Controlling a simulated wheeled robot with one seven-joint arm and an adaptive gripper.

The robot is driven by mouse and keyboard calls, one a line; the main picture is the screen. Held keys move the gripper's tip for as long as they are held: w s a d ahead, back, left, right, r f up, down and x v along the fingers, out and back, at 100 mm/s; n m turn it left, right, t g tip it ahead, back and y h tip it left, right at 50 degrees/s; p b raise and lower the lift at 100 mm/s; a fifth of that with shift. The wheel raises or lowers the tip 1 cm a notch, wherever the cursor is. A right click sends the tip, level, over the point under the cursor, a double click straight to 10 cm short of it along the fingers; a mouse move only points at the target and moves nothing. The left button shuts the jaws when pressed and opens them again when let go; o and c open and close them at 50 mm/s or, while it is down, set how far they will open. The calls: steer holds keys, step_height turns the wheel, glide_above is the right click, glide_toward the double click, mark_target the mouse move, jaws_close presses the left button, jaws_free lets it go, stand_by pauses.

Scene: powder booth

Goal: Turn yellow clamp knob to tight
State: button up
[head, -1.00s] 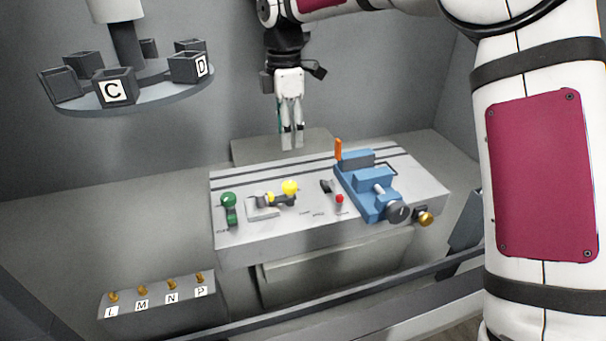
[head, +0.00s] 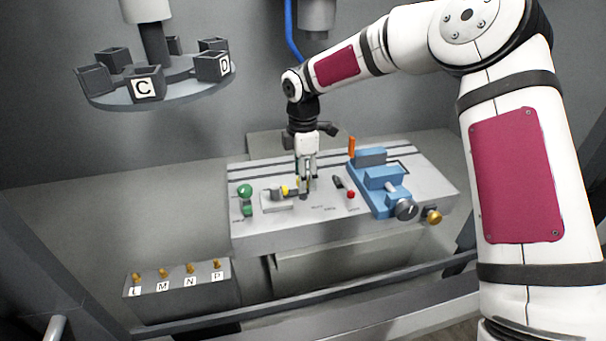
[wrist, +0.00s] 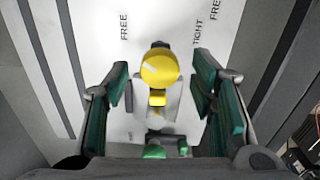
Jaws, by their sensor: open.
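The yellow clamp knob (wrist: 160,66) is round, with a short white mark on its upper-left part, toward the FREE label (wrist: 124,26). The TIGHT label (wrist: 200,32) is to its right. A smaller yellow part (wrist: 157,97) sits just below the knob. My gripper (wrist: 161,80) is open, with one green-padded finger on each side of the knob and a visible gap on both sides.
A green knob (head: 245,191) stands left on the bench (head: 330,228). A red button (head: 351,195) and a blue vise (head: 384,180) with an orange handle (head: 351,147) stand right. A carousel of dark bins (head: 140,99) hangs upper left. Brass pegs (head: 190,268) line a lower-left ledge.

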steer(key=shift+f, duration=0.15)
steer(key=c, duration=1.1)
steer(key=shift+c, duration=0.2)
